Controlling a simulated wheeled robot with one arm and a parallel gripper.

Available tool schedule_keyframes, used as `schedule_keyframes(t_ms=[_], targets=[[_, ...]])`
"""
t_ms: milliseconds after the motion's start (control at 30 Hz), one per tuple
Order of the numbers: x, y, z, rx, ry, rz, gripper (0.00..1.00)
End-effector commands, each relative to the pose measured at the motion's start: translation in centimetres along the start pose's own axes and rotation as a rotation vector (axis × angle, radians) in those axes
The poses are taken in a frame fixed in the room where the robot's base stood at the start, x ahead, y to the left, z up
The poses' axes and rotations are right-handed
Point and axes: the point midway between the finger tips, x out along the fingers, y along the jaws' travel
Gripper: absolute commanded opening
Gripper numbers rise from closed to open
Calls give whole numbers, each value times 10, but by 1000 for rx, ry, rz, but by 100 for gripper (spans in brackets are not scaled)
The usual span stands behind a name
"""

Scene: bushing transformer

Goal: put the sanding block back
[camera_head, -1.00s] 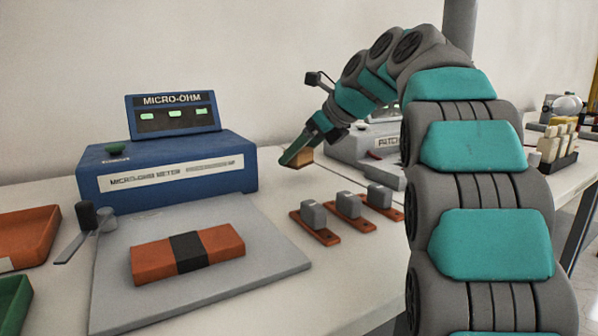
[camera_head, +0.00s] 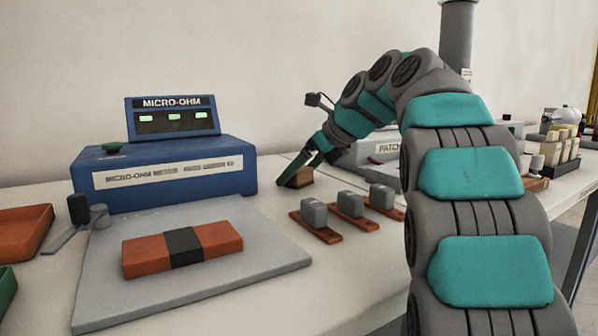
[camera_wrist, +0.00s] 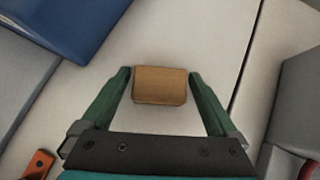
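The sanding block (camera_head: 299,177) is a small brown block resting on the white bench, right of the blue micro-ohm meter. In the wrist view the block (camera_wrist: 160,86) shows its tan top between the two green fingers. My gripper (camera_head: 301,168) reaches down to it from the upper right. In the wrist view my gripper (camera_wrist: 160,75) is open, one finger on each side of the block, with a narrow gap visible at both sides. The fingers hide part of the block in the head view.
The blue micro-ohm meter (camera_head: 160,178) stands left, with a grey plate (camera_head: 255,262) bearing a red-and-black block (camera_head: 182,248) before it. Several small grey-topped pieces (camera_head: 314,214) stand in a row in front.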

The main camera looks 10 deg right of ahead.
Motion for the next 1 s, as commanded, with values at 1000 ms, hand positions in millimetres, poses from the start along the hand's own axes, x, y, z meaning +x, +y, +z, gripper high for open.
schedule_keyframes(t_ms=[1000], targets=[[-110,0,4,-3,0,0,100]])
